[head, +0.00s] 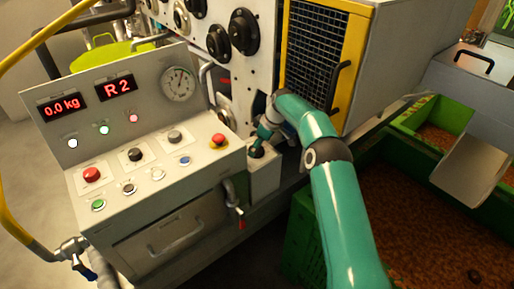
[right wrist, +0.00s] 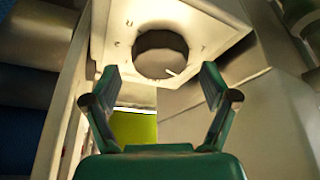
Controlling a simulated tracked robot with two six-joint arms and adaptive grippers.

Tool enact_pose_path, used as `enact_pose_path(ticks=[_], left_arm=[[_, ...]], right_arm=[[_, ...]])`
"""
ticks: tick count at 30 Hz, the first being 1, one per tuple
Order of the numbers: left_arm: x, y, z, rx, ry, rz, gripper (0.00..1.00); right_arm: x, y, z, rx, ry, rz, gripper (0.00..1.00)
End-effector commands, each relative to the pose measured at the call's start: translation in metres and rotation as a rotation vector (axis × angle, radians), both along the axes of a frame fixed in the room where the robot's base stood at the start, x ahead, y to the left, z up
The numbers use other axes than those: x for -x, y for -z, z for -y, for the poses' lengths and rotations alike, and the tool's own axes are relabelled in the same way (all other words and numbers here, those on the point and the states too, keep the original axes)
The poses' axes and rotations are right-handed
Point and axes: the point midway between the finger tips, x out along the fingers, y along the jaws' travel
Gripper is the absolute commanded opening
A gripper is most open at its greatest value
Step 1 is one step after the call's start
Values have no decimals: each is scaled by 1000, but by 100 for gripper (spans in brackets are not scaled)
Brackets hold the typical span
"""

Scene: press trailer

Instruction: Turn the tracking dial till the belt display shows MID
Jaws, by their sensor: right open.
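The belt display (head: 117,87) on the upright panel reads R2 in red. The tracking dial (right wrist: 160,53) is a dark round knob on a pale plate with small markings, seen in the right wrist view. A light pointer line shows at its lower right edge. In the head view the dial (head: 257,151) sits on a small grey box right of the console, partly hidden by my gripper. My right gripper (right wrist: 160,82) is open, its fingers apart on either side of the dial and short of it in the picture. It also shows in the head view (head: 261,137).
The console (head: 150,190) carries a 0.0 kg display (head: 61,106), a gauge (head: 178,83), several buttons and a red emergency stop (head: 218,140). A yellow-framed mesh guard (head: 315,50) stands behind my right arm. Green crates (head: 302,225) stand at right.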

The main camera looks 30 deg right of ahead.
Motion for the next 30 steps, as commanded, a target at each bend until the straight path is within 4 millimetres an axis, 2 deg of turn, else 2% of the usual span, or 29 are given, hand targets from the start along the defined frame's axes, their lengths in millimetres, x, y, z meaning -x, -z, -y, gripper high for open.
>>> enact_pose_path(ticks=[10,18,30], left_arm=[[0,0,0,0,0,0,0],[0,0,0,0,0,0,0],[0,1,0,0,0,-1,0]], right_arm=[[-2,-66,0,2,0,5,85],[-1,-84,0,1,-1,2,85],[-1,-88,-1,1,-1,2,85]])
